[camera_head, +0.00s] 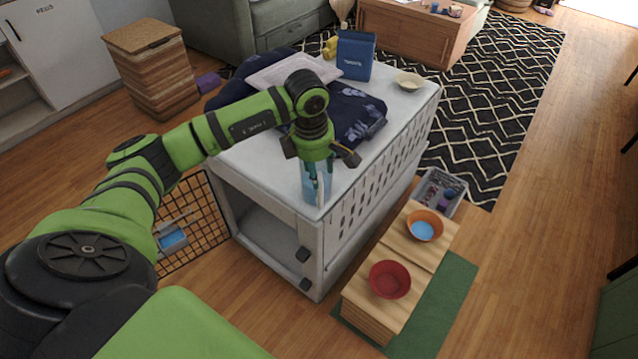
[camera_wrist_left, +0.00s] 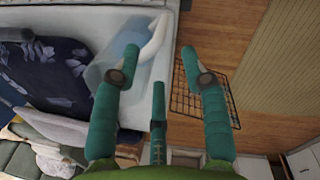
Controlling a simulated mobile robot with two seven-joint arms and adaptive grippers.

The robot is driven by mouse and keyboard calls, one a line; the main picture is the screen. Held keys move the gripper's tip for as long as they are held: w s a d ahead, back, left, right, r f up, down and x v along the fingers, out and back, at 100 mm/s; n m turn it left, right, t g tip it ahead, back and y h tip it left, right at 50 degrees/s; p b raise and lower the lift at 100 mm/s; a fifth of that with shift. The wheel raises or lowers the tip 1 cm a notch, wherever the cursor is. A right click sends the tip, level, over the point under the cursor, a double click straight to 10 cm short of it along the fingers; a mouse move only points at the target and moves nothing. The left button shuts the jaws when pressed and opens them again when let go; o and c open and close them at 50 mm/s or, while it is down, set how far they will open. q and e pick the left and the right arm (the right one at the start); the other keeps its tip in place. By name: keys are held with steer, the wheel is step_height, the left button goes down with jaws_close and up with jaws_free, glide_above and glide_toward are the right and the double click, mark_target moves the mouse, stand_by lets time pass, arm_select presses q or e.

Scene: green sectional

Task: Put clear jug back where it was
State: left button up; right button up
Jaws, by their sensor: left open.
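The clear jug (camera_head: 309,188) is a bluish see-through vessel with a white handle. It stands at the near corner of the white cabinet top (camera_head: 262,160), partly hidden by my left gripper. My left gripper (camera_head: 318,180) points down over it, with its teal fingers beside the jug. In the left wrist view, the jug (camera_wrist_left: 108,68) lies at the left of the open fingers (camera_wrist_left: 160,64), and one finger overlaps its side. The white handle (camera_wrist_left: 156,36) shows beyond the gap between the fingers. I cannot tell whether any finger touches it. My right gripper is out of view.
Dark blue cloth (camera_head: 352,112), a blue bag (camera_head: 355,55) and a pale bowl (camera_head: 409,81) are on the cabinet. A low wooden bench (camera_head: 408,255) bears an orange bowl (camera_head: 425,225) and a red bowl (camera_head: 390,279).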

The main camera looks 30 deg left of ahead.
arm_select(q)
steer(key=shift+s+r, duration=0.15)
steer(key=shift+r, duration=0.95)
steer(key=shift+s+r, duration=0.15)
steer(key=shift+r, duration=0.95)
